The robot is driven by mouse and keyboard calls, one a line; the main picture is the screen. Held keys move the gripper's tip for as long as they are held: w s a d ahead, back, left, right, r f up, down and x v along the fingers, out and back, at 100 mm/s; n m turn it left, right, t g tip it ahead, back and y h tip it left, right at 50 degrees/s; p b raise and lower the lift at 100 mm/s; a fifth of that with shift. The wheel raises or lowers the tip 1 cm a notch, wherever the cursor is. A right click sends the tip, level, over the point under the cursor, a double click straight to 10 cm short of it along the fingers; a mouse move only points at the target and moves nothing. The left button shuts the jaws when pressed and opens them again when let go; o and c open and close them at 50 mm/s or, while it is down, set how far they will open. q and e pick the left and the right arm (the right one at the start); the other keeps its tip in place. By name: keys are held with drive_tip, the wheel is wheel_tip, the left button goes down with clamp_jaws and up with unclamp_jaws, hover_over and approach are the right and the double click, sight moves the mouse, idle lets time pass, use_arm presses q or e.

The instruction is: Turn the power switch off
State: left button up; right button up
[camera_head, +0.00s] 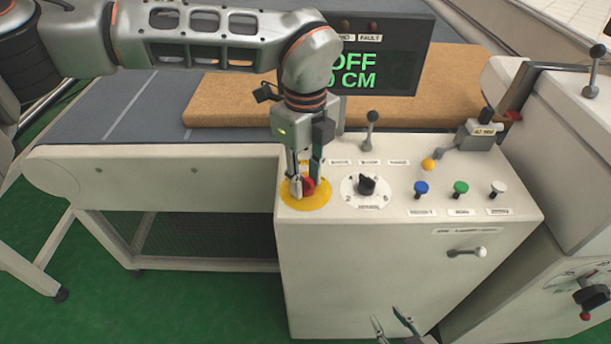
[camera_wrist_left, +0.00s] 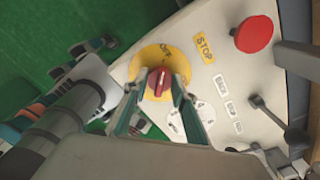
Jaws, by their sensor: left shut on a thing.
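The power switch is a red rotary knob (camera_head: 308,186) on a round yellow plate (camera_head: 293,203) at the left end of the white console top. In the left wrist view the red knob (camera_wrist_left: 158,82) sits on the yellow plate (camera_wrist_left: 151,57), with "OFF" lettering at its edge. My left gripper (camera_head: 304,184) points down and is shut on the knob, one finger on each side, as the left wrist view also shows (camera_wrist_left: 158,88). The display (camera_head: 400,58) behind reads "OFF" and a "CM" value, partly hidden by my left arm. My right gripper (camera_head: 393,323) is empty, fingertips apart, at the bottom edge.
Beside the knob are a black dial (camera_head: 366,185), a small lever (camera_head: 372,130) and blue (camera_head: 421,188), green (camera_head: 460,188) and white (camera_head: 498,188) buttons. The left wrist view shows a red stop button (camera_wrist_left: 254,34). A brown mattress (camera_head: 230,100) lies behind on the conveyor (camera_head: 130,120).

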sight(306, 178)
idle(0.5)
use_arm(q)
drive_tip(key=o, duration=1.1)
drive_tip(key=shift+r, duration=0.1)
wheel_tip(306, 178, up, 12)
